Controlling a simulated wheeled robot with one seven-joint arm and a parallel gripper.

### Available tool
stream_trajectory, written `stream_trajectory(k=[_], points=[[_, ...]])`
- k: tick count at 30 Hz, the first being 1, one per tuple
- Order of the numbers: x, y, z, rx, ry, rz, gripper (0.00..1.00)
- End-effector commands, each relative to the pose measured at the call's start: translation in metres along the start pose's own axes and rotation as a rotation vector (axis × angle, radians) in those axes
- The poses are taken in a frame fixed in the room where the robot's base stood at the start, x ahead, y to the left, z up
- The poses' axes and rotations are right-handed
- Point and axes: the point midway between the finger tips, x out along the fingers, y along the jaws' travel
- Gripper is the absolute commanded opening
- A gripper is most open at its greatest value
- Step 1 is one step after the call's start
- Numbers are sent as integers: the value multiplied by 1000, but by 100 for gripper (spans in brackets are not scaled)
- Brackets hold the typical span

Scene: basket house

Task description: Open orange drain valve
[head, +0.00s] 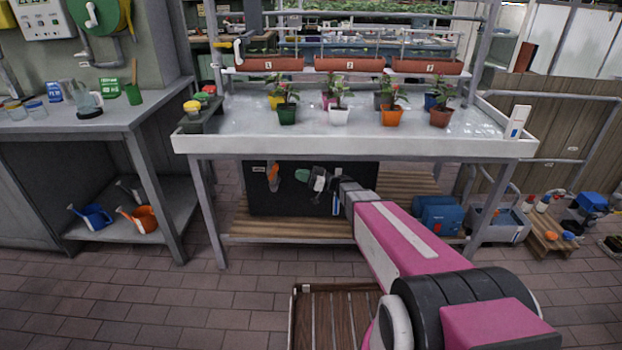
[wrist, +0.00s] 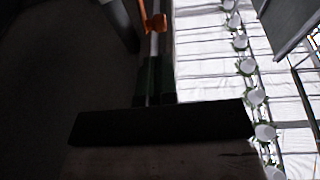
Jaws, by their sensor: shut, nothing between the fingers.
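The orange drain valve (head: 273,177) shows in the head view below the white bench tray, in front of a dark box-like tank. Its orange handle stands roughly upright. My gripper (head: 302,175) is under the tray, a little right of the valve and apart from it in the picture. In the wrist view, the valve's orange handle (wrist: 153,22) is at the top, on a pale thin pipe, beyond my dark green fingertips (wrist: 155,62). The fingers are close together and shut, with nothing held. The valve's joint to the tank is too dark to make out.
The dark tank (head: 290,203) stands behind my gripper on a slatted shelf. Bench legs (head: 208,215) stand left and right.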

Motion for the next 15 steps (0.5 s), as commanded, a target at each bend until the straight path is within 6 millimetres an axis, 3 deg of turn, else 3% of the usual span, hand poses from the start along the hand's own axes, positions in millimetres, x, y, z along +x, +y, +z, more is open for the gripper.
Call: stream_trajectory(k=[6,15], points=[[39,0,0,1,0,-1,0],[65,0,0,1,0,2,0]])
